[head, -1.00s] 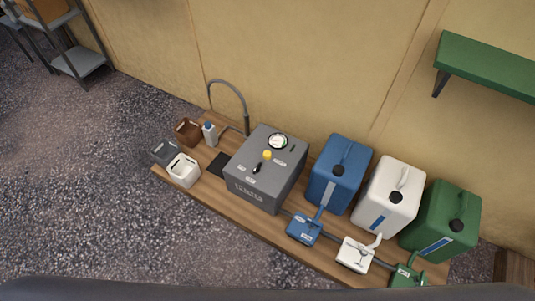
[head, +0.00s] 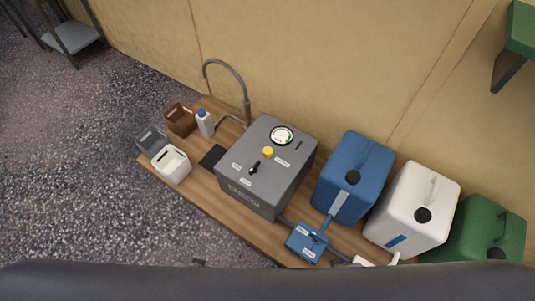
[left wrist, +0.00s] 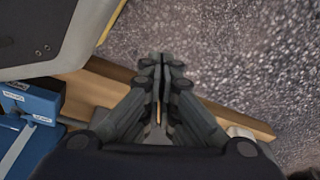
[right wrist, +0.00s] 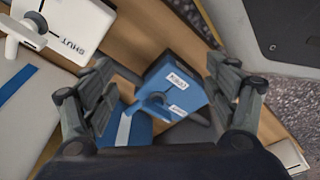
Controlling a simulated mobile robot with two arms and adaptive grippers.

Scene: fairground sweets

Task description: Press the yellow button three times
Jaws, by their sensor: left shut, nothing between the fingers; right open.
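The yellow button (head: 268,152) is a small round knob on the sloped top of a grey machine (head: 262,195). Beside it are a round gauge (head: 281,135) and a black lever (head: 254,168). My left gripper (left wrist: 160,62) is shut and empty, seen in the left wrist view over the wooden bench edge and gravel; the button is not in that view. My right gripper (right wrist: 165,85) is open and empty, pointing down toward the blue valve box (right wrist: 175,85). Neither gripper shows clearly in the head view.
A blue canister (head: 350,180), a white canister (head: 412,210) and a green canister (head: 490,232) stand right of the machine. A white bottle (head: 205,124), a brown bin (head: 180,120), a grey bin (head: 151,140) and a white bin (head: 171,164) stand left. Open gravel lies left.

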